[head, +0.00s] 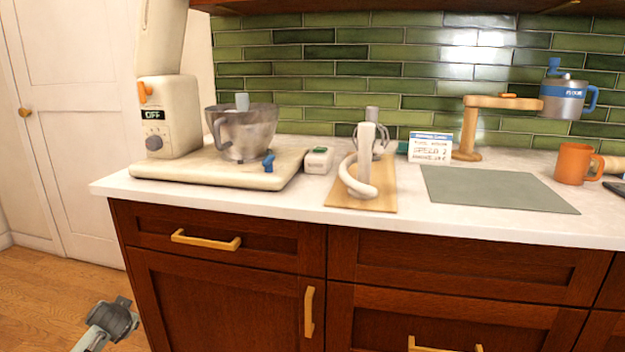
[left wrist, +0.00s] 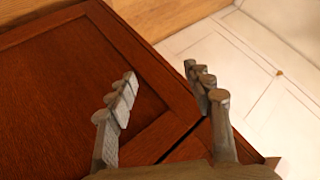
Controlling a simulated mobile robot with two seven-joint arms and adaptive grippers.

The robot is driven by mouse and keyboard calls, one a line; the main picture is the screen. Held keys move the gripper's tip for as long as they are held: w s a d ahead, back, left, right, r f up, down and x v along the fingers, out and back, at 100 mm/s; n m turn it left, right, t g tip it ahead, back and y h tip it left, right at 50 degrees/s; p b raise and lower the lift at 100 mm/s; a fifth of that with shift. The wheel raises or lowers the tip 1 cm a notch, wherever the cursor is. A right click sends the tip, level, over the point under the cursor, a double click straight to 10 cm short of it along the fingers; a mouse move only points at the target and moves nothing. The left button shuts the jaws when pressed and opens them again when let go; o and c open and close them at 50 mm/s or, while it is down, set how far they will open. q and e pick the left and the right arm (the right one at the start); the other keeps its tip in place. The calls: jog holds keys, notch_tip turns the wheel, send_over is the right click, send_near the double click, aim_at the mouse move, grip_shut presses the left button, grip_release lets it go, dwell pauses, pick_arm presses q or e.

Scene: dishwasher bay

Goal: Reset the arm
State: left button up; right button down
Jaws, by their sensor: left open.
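My left gripper (left wrist: 160,76) is open in the left wrist view. Its two grey fingers stand apart with nothing between them. A dark red-brown cabinet panel (left wrist: 60,80) lies behind the left finger, and a white door (left wrist: 262,75) is behind and to the right of the right finger. In the head view part of my left arm shows low at the lower left corner, below the counter top and left of the cabinets; the fingers are not clear there. My right gripper is in neither view.
A cream stand mixer (head: 168,115) with its upper part raised stands on the counter (head: 310,205), beside a mixing bowl (head: 242,130). A wooden board (head: 385,202), a grey mat (head: 490,190) and an orange mug (head: 573,163) are further right. The floor (head: 50,295) at left looks clear.

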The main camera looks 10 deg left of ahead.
pick_arm(q)
jog(key=s+d+f+m+g+h, duration=0.1)
jog(key=s+d+f+m+g, duration=0.2)
jog(key=s+f, duration=0.95)
jog(key=s+d+f+m+g+h, duration=0.15)
jog(key=s+d+f, duration=0.25)
jog(key=s+f, duration=0.9)
jog(key=s+d+f+h, duration=0.2)
jog(key=d+f, duration=0.1)
jog(key=d, duration=0.8)
jog(key=s+d+f+n+h, duration=0.1)
jog(key=s+d+f+h, duration=0.1)
jog(key=d, duration=1)
jog(key=shift+s+f, duration=0.35)
jog(key=shift+f, duration=0.05)
jog(key=shift+w+n, duration=0.1)
jog(key=shift+n, duration=0.15)
